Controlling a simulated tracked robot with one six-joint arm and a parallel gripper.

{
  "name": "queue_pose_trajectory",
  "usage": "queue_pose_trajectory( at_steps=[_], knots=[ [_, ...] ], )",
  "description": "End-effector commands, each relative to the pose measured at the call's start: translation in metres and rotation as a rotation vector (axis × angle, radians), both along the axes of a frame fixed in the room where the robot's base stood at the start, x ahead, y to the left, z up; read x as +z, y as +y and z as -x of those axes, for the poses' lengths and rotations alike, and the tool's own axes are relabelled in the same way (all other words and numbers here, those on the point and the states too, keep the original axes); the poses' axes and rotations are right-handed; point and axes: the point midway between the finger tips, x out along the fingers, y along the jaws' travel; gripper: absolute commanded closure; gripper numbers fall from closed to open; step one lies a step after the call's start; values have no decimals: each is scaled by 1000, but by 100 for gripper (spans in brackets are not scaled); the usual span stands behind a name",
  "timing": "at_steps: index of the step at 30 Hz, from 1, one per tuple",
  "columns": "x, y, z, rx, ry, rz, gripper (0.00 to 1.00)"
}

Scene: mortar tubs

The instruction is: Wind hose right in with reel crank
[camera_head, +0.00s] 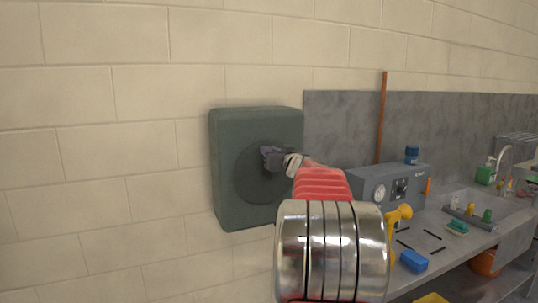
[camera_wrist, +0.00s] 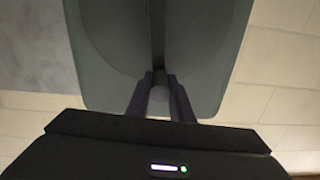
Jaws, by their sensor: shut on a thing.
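The hose reel (camera_head: 225,170) is a dark green-grey box with a round disc on its front, mounted on the block wall. In the wrist view the reel's face (camera_wrist: 205,40) fills the upper middle, with a dark crank bar (camera_wrist: 157,35) running down it. My gripper (camera_head: 268,156) is at the front of the disc, and my arm hides part of the reel. In the wrist view my gripper (camera_wrist: 162,90) is shut on the crank handle (camera_wrist: 178,102), a grey rounded grip between the two fingers. I cannot make out the hose in either view.
A grey bench (camera_head: 425,237) stands to the right, with a gauge box (camera_head: 402,178), a blue block (camera_head: 414,260) and a green brush (camera_head: 457,228). A brown pole (camera_head: 381,120) stands upright behind the box. The wall left of the reel is clear.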

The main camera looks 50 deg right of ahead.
Motion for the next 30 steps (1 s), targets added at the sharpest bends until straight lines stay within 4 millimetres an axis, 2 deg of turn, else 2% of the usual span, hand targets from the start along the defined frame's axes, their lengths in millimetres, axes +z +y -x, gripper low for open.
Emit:
queue_pose_trajectory(
  at_steps=[4, 13, 14, 21, 30],
  knots=[
    [0, -12, 6, -5, -7, -18, 100],
    [-1, -13, 6, -4, -5, -18, 100],
    [-1, -13, 5, -4, -5, -18, 78],
    [-1, -12, 5, -1, -6, -17, 62],
    [0, -10, 5, 1, -7, -17, 61]
  ],
)
